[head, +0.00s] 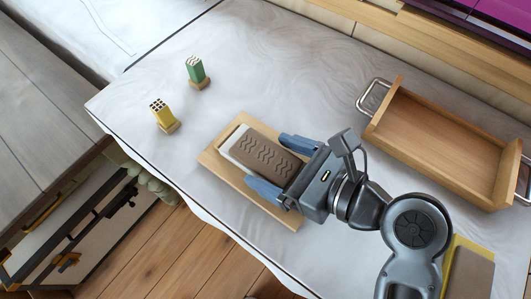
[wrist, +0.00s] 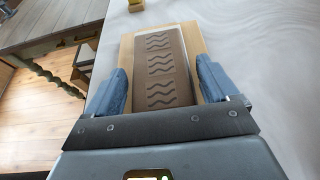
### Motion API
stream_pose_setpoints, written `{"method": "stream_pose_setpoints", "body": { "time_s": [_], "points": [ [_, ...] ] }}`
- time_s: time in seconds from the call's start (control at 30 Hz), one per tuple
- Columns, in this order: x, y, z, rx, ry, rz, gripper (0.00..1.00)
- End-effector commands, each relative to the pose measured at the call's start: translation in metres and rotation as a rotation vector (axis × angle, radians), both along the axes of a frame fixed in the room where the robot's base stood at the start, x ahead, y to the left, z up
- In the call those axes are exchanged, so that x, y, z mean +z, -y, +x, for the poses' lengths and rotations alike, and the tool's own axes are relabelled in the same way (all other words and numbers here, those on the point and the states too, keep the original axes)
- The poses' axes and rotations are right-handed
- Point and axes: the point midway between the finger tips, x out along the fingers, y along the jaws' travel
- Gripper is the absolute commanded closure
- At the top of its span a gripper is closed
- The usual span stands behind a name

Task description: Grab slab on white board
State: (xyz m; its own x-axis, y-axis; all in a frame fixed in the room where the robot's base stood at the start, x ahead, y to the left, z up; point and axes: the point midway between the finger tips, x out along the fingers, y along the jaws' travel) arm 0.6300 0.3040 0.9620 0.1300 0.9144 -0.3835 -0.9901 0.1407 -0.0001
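The slab (head: 262,153) is brown with dark wavy grooves. It lies on a white board (head: 236,143), whose white edge shows at the slab's far end, and a light wooden base (head: 212,158) is under both. In the wrist view the slab (wrist: 161,68) runs lengthwise between the fingers. My gripper (head: 279,164) is open, with one blue finger on each long side of the slab. In the wrist view my gripper (wrist: 163,90) shows gaps between both fingers and the slab. The slab's near end is hidden by my gripper body.
A wooden tray (head: 440,137) with metal handles stands to the right, empty. A green holed block (head: 195,70) and a yellow holed block (head: 161,113) stand on wooden bases at upper left. Another brown slab (head: 470,274) lies at lower right, partly behind my arm. The white tabletop (head: 290,65) is clear at the back.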

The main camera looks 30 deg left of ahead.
Motion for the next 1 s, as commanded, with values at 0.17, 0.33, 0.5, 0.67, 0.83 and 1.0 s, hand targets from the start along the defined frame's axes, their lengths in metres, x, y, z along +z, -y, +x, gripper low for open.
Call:
{"method": "stream_pose_setpoints", "body": {
  "time_s": [0.17, 0.33, 0.5, 0.67, 0.83, 1.0],
  "points": [
    [0.000, 0.000, 0.000, 0.000, 0.000, 0.000, 0.31],
    [0.000, 0.000, 0.000, 0.000, 0.000, 0.000, 0.47],
    [0.000, 0.000, 0.000, 0.000, 0.000, 0.000, 0.63],
    [0.001, 0.000, 0.000, -0.001, 0.002, 0.002, 0.66],
    [0.003, 0.000, 0.000, 0.000, 0.002, 0.002, 0.66],
    [0.015, 0.000, 0.001, -0.001, 0.004, 0.002, 0.66]
  ]
}}
